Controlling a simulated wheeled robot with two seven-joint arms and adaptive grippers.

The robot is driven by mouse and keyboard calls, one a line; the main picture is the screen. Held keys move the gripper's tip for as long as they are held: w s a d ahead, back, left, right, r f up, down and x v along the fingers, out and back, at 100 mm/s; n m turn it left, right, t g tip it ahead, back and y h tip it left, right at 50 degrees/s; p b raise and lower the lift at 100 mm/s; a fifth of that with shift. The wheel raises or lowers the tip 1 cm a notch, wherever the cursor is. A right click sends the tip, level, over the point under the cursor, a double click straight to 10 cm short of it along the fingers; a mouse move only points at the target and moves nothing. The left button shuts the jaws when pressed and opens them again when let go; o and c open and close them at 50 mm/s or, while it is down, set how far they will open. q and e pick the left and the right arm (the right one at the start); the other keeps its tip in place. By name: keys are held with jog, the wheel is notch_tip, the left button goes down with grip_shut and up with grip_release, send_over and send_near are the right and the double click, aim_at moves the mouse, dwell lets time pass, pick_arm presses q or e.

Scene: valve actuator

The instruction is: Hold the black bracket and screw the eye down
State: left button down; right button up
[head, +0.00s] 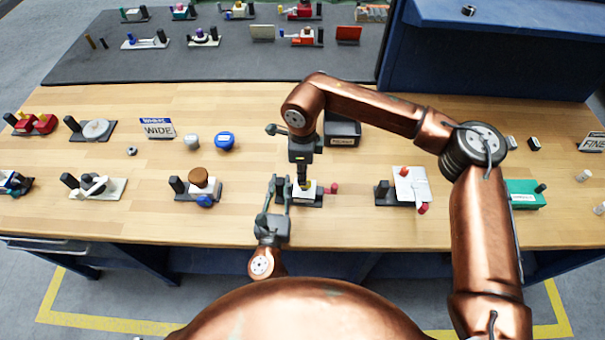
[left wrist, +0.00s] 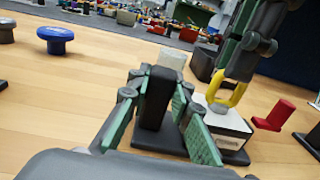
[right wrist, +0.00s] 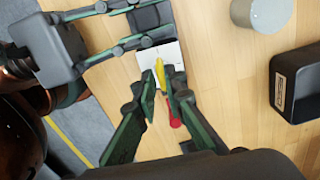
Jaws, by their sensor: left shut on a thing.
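The black bracket (left wrist: 157,98) is an upright post on a dark base at the bench's front edge. My left gripper (head: 279,192) is shut on it, with green-padded fingers on either side in the left wrist view. Beside the post is a white block (left wrist: 222,126), also in the right wrist view (right wrist: 148,64). The yellow eye (left wrist: 228,93) stands on this block. My right gripper (right wrist: 157,76) points down from above, its fingertips at the top of the eye. The eye shows between the tips; whether they press on it I cannot tell.
A red knobbed piece (left wrist: 272,115) lies right of the block. A dark bin (head: 342,133) and a grey cylinder (right wrist: 258,13) are behind. Other assemblies stand left (head: 201,185) and right (head: 408,187). Bare bench separates them.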

pick_arm(q)
jog(key=shift+f, duration=0.2)
pick_arm(e)
jog(key=o, duration=0.3)
notch_tip(320, 180, up, 12)
dwell(0.4)
pick_arm(q)
jog(key=c, duration=1.7)
grip_release()
jog(key=shift+r, duration=0.15)
